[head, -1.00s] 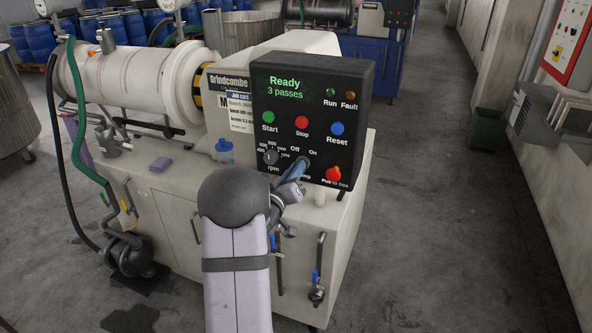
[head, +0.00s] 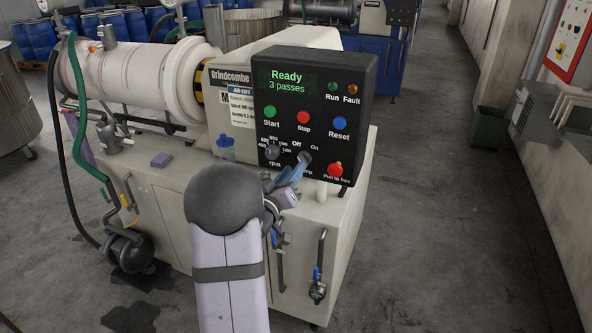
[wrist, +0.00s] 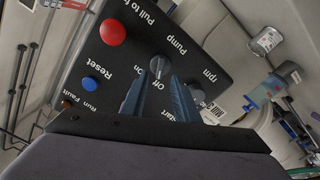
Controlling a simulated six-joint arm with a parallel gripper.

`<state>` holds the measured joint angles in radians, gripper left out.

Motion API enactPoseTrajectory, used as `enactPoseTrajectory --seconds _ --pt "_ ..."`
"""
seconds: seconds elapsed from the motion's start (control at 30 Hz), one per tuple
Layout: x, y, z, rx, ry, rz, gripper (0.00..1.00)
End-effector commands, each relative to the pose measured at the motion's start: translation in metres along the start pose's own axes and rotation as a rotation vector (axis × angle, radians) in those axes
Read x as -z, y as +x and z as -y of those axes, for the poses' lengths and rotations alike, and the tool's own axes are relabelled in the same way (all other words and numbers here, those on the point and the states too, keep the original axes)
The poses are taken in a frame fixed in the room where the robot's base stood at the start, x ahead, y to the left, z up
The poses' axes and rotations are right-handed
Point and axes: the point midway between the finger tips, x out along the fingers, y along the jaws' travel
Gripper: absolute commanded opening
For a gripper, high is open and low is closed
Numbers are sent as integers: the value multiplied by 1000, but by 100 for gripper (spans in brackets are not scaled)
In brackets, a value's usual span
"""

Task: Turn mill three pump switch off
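The pump switch (head: 305,157) is a grey knob low on the black control panel (head: 353,109), with Off and On printed above it. Its label is partly hidden by my gripper in the head view. The wrist view shows the knob (wrist: 157,65) and its Pump label upside down. I cannot tell surely which mark the knob points to. My gripper (head: 295,169) is just in front of the knob, to its lower left in the head view. Its two blue fingers (wrist: 158,88) are spread in the wrist view, with the knob beyond the gap and nothing held.
Start (head: 270,111), Stop (head: 303,117) and Reset (head: 340,123) buttons sit above the switch. The rpm knob (head: 272,152) is to its left and the red pull-to-free button (head: 335,168) to its right. A blue-lidded jar (head: 226,148) stands left of the panel. The display reads Ready, 3 passes.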

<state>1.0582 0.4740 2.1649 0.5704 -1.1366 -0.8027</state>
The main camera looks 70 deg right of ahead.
Motion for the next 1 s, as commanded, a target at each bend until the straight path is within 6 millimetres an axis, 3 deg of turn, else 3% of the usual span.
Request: enactPoseTrajectory --seconds 0.3,0.83,1.0 --pt "-1 -31 0 0 0 0 28" --pt "-1 -33 0 0 4 2 28" --pt "-9 -33 8 32 90 35 28"
